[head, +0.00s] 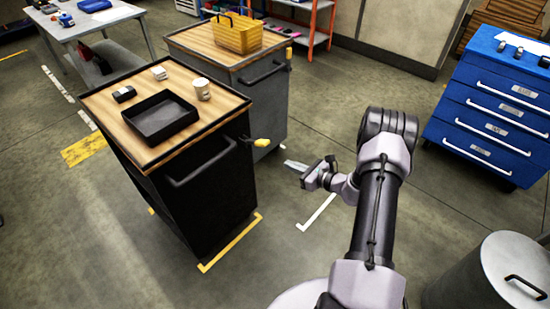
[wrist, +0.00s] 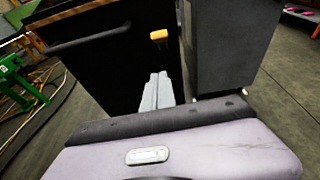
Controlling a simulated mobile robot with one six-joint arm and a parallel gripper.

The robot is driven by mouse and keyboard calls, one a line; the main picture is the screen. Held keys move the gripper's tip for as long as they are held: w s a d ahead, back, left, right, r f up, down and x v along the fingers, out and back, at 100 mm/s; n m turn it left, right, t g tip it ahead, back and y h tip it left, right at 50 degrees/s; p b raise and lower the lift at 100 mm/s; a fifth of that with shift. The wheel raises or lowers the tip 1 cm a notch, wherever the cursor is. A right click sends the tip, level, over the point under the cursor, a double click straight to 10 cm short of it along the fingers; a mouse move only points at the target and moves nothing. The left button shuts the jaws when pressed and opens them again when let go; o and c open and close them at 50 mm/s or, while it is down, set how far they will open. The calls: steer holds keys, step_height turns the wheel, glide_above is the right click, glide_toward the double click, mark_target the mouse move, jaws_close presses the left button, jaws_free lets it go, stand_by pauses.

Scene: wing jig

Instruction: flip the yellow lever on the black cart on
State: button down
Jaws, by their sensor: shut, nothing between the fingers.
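The black cart (head: 208,200) stands left of centre in the head view, with a wooden top. Its yellow lever (head: 262,143) sticks out from the upper right edge of its front face. In the wrist view the lever's yellow end (wrist: 158,35) shows above my fingertips, against the black cart (wrist: 115,55). My gripper (head: 290,164) is right of the cart and a little lower than the lever in the head view, apart from it. In the wrist view my gripper's fingers (wrist: 156,90) lie side by side, shut and empty.
A grey cart (head: 262,100) with a yellow basket (head: 237,34) stands close behind the black cart. A tray (head: 160,117) and a cup (head: 202,89) are on the black cart. A blue drawer cabinet (head: 490,105) is at right. Floor between is clear.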

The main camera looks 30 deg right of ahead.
steer(key=shift+s+d+f, duration=0.15)
steer(key=shift+d+f, duration=0.2)
steer(key=shift+f, duration=0.15)
steer(key=b, duration=0.5)
glide_toward(256, 143)
steer(key=w+f, duration=0.4)
steer(key=shift+a+r, duration=0.15)
steer(key=shift+a, duration=0.15)
